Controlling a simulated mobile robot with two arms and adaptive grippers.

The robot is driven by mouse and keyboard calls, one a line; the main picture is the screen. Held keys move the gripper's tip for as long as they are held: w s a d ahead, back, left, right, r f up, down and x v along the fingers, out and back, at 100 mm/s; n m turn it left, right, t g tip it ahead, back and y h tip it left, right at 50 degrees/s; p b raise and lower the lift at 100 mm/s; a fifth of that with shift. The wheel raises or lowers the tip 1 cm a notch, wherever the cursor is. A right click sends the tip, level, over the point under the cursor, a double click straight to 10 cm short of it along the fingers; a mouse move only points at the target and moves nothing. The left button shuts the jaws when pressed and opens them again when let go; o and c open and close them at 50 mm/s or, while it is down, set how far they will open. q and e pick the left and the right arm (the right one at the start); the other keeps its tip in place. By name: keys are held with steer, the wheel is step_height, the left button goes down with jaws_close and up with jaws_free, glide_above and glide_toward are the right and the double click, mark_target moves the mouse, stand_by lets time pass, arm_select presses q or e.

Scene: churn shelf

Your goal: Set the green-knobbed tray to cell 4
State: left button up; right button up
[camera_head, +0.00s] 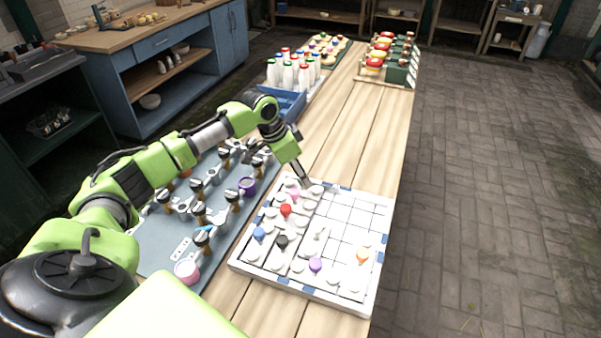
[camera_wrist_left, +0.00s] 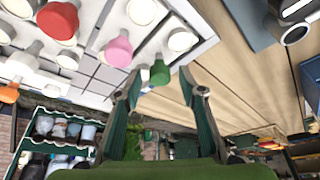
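The white gridded board (camera_head: 235,264) lies on the wooden table, with white pieces and coloured knobs on it. In the left wrist view, the green knob (camera_wrist_left: 160,73) is near the board's edge, between the fingers of my left gripper (camera_wrist_left: 160,80). Gaps show on both sides of the knob, so the fingers are open around or above it; I cannot tell the depth. In the head view my left gripper (camera_head: 302,178) points down at the board's far-left corner, and the green knob cannot be made out there. Cell numbers are not readable. My right gripper is not in view.
A pink knob (camera_wrist_left: 119,50) stands close to the green one. Red (camera_head: 285,210), blue (camera_head: 258,233), black (camera_head: 282,241), purple (camera_head: 315,264) and orange (camera_head: 362,256) knobs are on the board. Its far-right cells look empty. A grey rack (camera_head: 160,240) lies left; white bottles (camera_head: 290,75) stand beyond.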

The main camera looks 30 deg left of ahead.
arm_select(q)
steer(key=shift+c, duration=0.4)
jaws_close()
steer(key=shift+d+r, duration=0.15)
steer(key=shift+d, duration=0.15)
steer(key=d+p, duration=0.1)
steer(key=d, duration=0.1)
steer(key=w+d+p, duration=0.1)
steer(key=d+p, duration=0.2)
steer(key=d, duration=0.2)
steer(key=shift+w+r, duration=0.2)
steer(key=shift+w, duration=0.15)
steer(key=d+p, duration=0.1)
steer(key=d, duration=0.2)
steer(key=w+d+p, duration=0.1)
steer(key=d, duration=0.3)
steer(key=w+d+p, duration=0.1)
steer(key=d, duration=0.2)
steer(key=shift+w+d+f, duration=0.15)
steer(key=shift+w+f, duration=0.1)
steer(key=shift+f, duration=0.05)
steer(key=shift+o, duration=0.4)
jaws_free()
steer(key=shift+w+d, duration=0.1)
steer(key=shift+d, duration=0.05)
